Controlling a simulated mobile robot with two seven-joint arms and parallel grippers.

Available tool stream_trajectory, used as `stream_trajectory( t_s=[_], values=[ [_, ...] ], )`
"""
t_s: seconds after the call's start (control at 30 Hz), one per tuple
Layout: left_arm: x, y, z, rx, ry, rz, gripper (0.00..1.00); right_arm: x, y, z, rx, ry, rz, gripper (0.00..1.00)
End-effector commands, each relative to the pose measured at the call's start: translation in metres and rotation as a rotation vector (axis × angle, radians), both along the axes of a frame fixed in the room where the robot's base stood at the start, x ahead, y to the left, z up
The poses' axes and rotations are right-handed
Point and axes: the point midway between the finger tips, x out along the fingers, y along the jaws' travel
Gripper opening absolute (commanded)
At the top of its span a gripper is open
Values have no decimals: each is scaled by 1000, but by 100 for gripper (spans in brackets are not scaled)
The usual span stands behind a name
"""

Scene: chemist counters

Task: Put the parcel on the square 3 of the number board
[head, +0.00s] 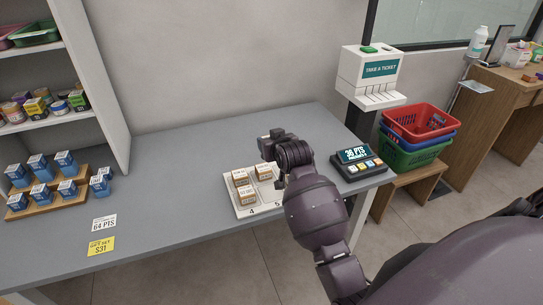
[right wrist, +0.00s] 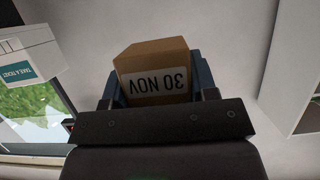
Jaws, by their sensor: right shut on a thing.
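The parcel (right wrist: 160,72) is a brown box with a white label reading 30 NOV, upside down in the right wrist view. My right gripper (right wrist: 160,92) is shut on it, one finger on each side. In the head view my right gripper (head: 268,142) is above the back of the white number board (head: 243,212), and the parcel is hidden. Small brown-and-white boxes stand on the board: one at back left (head: 240,177), one at back middle (head: 264,171), one at front left (head: 247,195) by the number 4. My arm covers the board's right part; square 3 is not visible. My left gripper is not in view.
A points display (head: 358,163) stands right of the board on the grey counter (head: 160,185). A ticket machine (head: 370,75) and stacked baskets (head: 415,135) are further right. Blue boxes (head: 40,165) stand on a wooden rack at left. The counter between is mostly clear.

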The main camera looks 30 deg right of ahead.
Motion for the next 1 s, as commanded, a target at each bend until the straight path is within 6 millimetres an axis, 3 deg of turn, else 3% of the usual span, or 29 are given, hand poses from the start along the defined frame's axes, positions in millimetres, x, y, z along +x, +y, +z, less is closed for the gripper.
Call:
stream_trajectory(
  t_s=[0.13, 0.4, 0.53, 0.7, 0.9, 1.0],
  values=[
    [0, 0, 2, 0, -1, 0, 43, 0, 0, 15, 0, -2, 0, 24],
    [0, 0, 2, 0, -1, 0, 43, 0, 0, 20, -1, 0, -7, 24],
    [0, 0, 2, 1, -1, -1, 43, -2, 11, 40, -1, -6, 0, 24],
    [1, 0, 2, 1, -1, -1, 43, -23, 61, 62, 0, -2, 66, 24],
    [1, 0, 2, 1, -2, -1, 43, -74, 131, 59, 3, 3, 169, 24],
    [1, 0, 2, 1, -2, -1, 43, -99, 156, 53, 2, 4, 210, 24]
  ],
)
